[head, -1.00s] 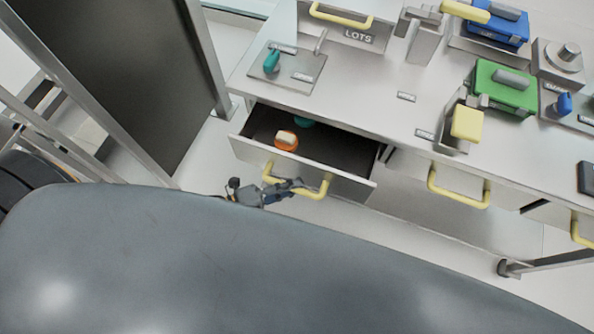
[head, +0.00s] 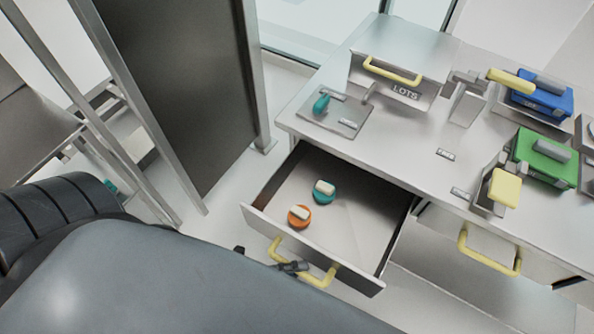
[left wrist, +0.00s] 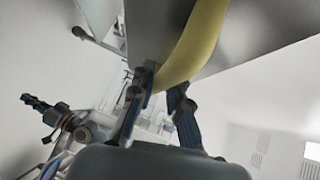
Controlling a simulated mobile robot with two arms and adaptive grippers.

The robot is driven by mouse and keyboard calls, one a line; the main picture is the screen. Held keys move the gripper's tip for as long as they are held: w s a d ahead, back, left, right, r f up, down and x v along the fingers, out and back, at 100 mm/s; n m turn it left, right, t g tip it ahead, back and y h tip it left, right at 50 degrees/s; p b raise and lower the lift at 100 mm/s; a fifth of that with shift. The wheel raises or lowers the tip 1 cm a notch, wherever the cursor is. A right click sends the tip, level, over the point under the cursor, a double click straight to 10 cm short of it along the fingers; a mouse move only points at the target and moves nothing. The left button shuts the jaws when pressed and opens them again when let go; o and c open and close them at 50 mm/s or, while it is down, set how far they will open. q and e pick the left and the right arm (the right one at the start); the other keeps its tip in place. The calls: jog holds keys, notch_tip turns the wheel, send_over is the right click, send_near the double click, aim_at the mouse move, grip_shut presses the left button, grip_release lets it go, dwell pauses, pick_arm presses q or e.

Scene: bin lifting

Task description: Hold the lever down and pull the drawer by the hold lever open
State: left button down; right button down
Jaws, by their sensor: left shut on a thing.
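The drawer (head: 268,226) below the left end of the workbench is pulled well out. Its yellow handle (head: 318,281) is on the front, and the handle also shows in the left wrist view (left wrist: 201,35). My left gripper (head: 294,266) is shut on this handle, its fingers on either side of the yellow bar in the left wrist view (left wrist: 166,88). A plate with a teal-handled lever (head: 321,104) lies on the bench above the drawer. A yellow-ended lever (head: 505,187) stands farther right; I cannot tell which is the hold lever. My right gripper is not in view.
Inside the drawer are an orange round piece (head: 299,217) and a teal one (head: 323,192). A box marked LOTS (head: 405,70), a green box (head: 540,158) and a blue box (head: 540,100) stand on the bench. A dark panel (head: 185,90) stands left. Another handle (head: 490,255) is right.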

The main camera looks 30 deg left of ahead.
pick_arm(q)
jog(key=c, duration=1.3)
grip_release()
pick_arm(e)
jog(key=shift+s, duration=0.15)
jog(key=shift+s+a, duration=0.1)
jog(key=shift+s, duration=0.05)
pick_arm(q)
jog(key=v, duration=1.2)
